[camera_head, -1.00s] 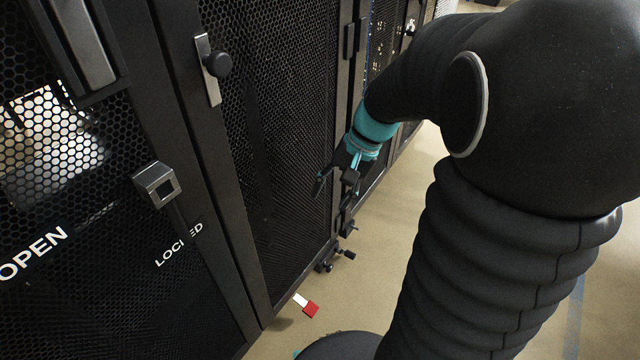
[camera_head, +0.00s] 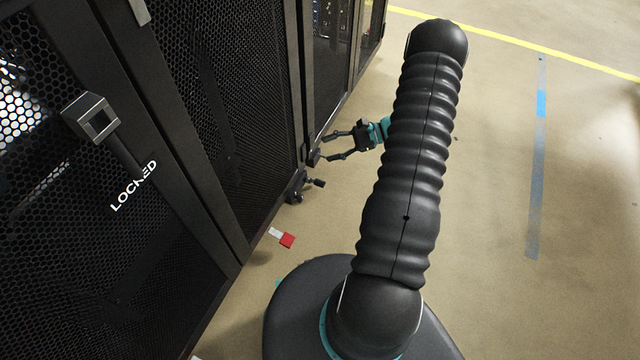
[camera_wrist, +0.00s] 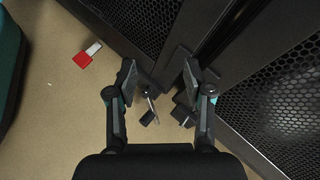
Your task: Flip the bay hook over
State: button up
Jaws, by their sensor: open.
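My gripper (camera_head: 326,148) is open and empty in the head view, its fingers pointing at the lower seam between two rack cabinets. In the wrist view my gripper (camera_wrist: 161,80) has its fingertips wide apart, on either side of the cabinet corner. Small black hook-like hardware (camera_head: 313,159) sits low at that seam, close to the fingertips. In the wrist view a thin metal rod with a black end (camera_wrist: 148,117) shows between the fingers. Another black piece (camera_wrist: 183,110) lies beside the right finger. I cannot tell which piece is the bay hook, or whether a finger touches one.
A square metal latch (camera_head: 92,117) with a dark lever beside the word LOCKED is on the nearer mesh door. A red and white tag (camera_head: 286,239) lies on the floor by the cabinets. Open floor (camera_head: 490,150) extends to the right.

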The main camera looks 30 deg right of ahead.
jog(key=s+d+f+m+t, duration=0.2)
jog(key=d+f+m+t, duration=0.2)
jog(key=f, duration=0.7)
jog(key=m+t+h, duration=0.2)
jog(key=m+t, duration=0.3)
jog(key=m, duration=0.1)
send_near(324, 185)
jog(key=x, duration=1.2)
jog(key=shift+w+d+f, duration=0.1)
jog(key=shift+d+f, duration=0.05)
jog(key=shift+f, duration=0.05)
jog(key=shift+d, duration=0.1)
grip_shut()
